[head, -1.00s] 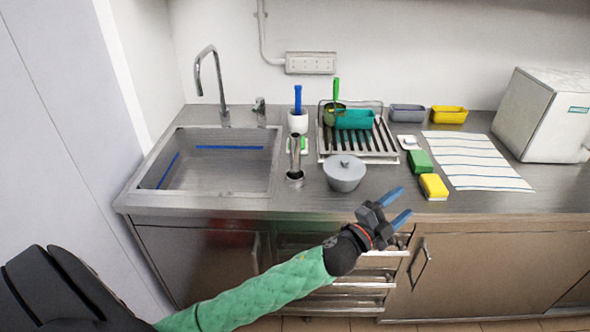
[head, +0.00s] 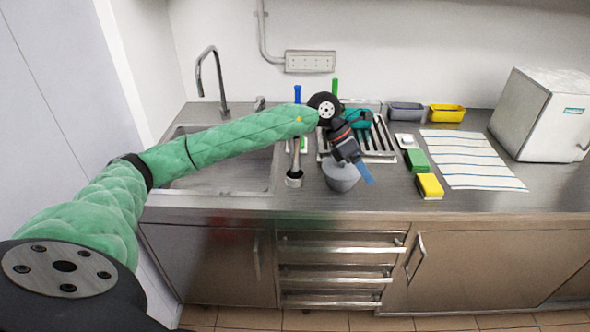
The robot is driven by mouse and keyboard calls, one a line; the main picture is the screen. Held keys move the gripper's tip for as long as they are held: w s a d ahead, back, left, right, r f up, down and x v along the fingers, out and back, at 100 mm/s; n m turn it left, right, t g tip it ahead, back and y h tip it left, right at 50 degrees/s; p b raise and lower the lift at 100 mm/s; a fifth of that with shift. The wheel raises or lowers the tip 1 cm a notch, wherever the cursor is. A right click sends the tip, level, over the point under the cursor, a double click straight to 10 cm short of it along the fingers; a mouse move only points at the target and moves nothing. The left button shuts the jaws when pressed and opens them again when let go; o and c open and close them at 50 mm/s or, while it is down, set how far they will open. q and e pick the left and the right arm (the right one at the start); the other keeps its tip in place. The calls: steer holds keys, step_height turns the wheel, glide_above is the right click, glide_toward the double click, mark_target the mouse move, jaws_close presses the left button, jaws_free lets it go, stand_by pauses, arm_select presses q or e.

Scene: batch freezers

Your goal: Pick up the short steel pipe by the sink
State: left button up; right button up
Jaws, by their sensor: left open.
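One blue finger shows clearly; the other is mostly hidden. My right gripper is out of view.
Behind my arm are a dish rack (head: 382,145) and a teal container (head: 357,119). To the right lie a green sponge (head: 417,160), a yellow sponge (head: 430,186) and a striped cloth (head: 470,160). A white box (head: 540,115) stands far right. The front counter strip is clear.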

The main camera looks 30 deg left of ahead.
arm_select(q)
steer(key=w+a+r+y, duration=0.2)
steer(key=a+r+y, duration=0.15)
steer(key=a, duration=0.75)
step_height(320, 180, up, 4)
steer(key=y+p, duration=0.1)
steer(key=y, duration=0.4)
glide_above(295, 141)
steer(key=w, duration=0.2)
steer(key=shift+s+a+n+g+h, duration=0.2)
steer(key=shift+a+n+g+h, duration=0.1)
steer(key=shift+n, duration=0.1)
steer(key=shift+a, duration=0.25)
steer(key=shift+f+p, duration=0.65)
steer(key=shift+f, duration=0.6)
step_height(295, 141, down, 4)
steer(key=p, duration=0.3)
steer(key=shift+f, duration=0.6)
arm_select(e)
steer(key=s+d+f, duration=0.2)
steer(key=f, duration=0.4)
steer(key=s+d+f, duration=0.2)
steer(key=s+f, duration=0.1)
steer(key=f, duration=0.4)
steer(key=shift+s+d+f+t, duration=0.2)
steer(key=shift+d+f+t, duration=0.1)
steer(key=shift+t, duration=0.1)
